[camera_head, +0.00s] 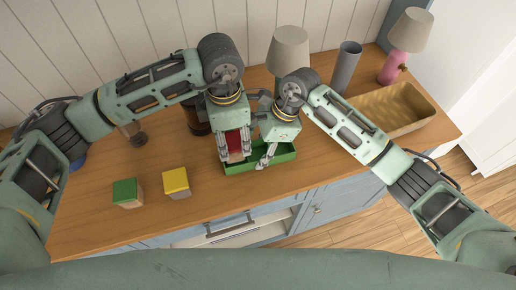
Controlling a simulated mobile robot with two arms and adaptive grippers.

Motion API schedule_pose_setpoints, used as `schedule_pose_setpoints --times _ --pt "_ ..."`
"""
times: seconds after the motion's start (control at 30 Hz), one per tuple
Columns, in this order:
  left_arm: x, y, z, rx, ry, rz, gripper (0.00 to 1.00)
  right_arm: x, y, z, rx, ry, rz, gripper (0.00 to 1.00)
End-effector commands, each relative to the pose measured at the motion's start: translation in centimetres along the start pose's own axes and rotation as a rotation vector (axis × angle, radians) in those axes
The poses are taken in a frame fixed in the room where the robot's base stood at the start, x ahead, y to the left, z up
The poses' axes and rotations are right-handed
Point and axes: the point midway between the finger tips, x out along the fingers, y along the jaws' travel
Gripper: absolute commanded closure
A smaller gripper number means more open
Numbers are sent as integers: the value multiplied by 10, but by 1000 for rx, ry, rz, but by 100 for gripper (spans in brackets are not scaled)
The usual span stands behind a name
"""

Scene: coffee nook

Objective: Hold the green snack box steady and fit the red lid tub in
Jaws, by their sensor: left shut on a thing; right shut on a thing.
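The green snack box (287,154) is an open tray on the wooden counter near its front edge. My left gripper (235,156) points down over the left part of the box and is shut on the red lid tub (234,141). The tub's red top shows between the fingers. Whether its underside touches the box floor is hidden. My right gripper (265,163) is shut on the green snack box, with its fingers at the box near the middle. A green-lidded tub (126,191) and a yellow-lidded tub (176,181) stand apart on the counter to the left.
A wooden tray (425,106) lies at the right. A grey cylinder (345,67), a white-shaded lamp (289,48) and a pink lamp (402,48) stand at the back. Dark jars (195,120) stand behind my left gripper. The counter's front edge is close to the box.

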Motion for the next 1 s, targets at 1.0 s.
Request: schedule_pose_setpoints --times 1.0 --pt "20 -1 -2 -2 7 -4 81 4 4 -1 0 2 12 74"
